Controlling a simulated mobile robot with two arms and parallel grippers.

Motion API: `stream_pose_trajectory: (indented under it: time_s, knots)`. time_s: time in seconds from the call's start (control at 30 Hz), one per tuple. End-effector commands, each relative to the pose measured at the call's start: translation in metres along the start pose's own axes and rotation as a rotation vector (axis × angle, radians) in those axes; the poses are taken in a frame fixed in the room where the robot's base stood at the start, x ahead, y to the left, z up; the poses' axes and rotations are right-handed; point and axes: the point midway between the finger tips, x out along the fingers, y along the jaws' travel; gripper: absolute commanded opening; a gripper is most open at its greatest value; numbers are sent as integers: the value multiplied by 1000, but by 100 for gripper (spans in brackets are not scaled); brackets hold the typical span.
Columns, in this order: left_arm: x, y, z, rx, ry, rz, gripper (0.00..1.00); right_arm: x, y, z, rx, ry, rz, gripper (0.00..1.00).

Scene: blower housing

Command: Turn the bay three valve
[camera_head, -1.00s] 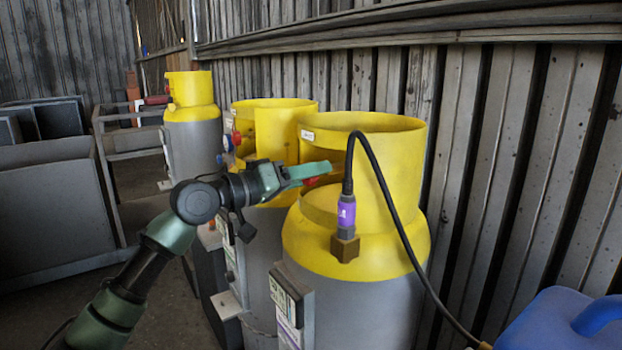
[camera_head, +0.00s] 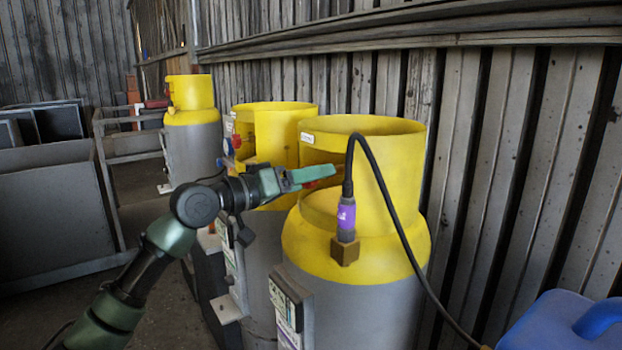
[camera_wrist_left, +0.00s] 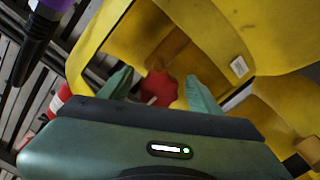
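A red valve handle (camera_wrist_left: 158,87) shows in the left wrist view inside the yellow collar (camera_wrist_left: 150,30) of the nearest cylinder. My left gripper (camera_wrist_left: 160,88) is open, with one green finger to each side of the handle. I cannot tell whether the fingers touch it. In the head view the left gripper (camera_head: 312,174) reaches into the collar opening of the nearest grey and yellow cylinder (camera_head: 365,312). A sliver of red (camera_head: 311,184) shows just below the fingers there. The collar's white label (camera_head: 307,138) is too small to read. My right gripper is not in view.
A black hose with a purple connector (camera_head: 346,214) loops over the nearest collar. Two more cylinders, a middle one (camera_head: 262,240) and a far one (camera_head: 192,145), stand behind. A blue container (camera_head: 548,325) is at lower right. Grey metal bins (camera_head: 55,215) stand left.

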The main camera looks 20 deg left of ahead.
Motion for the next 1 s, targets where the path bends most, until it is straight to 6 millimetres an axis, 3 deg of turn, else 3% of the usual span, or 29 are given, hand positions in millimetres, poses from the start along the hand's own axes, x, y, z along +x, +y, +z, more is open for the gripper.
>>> stream_pose_trajectory:
  time_s: [0.17, 0.6, 1.0]
  knots:
    - [-6, -1, 0, 0, 3, 0, 63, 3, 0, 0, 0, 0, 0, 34]
    - [-71, -2, 2, 0, 1, -2, 63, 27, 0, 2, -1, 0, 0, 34]
    - [-78, 0, 0, -1, 0, 0, 63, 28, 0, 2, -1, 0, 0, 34]
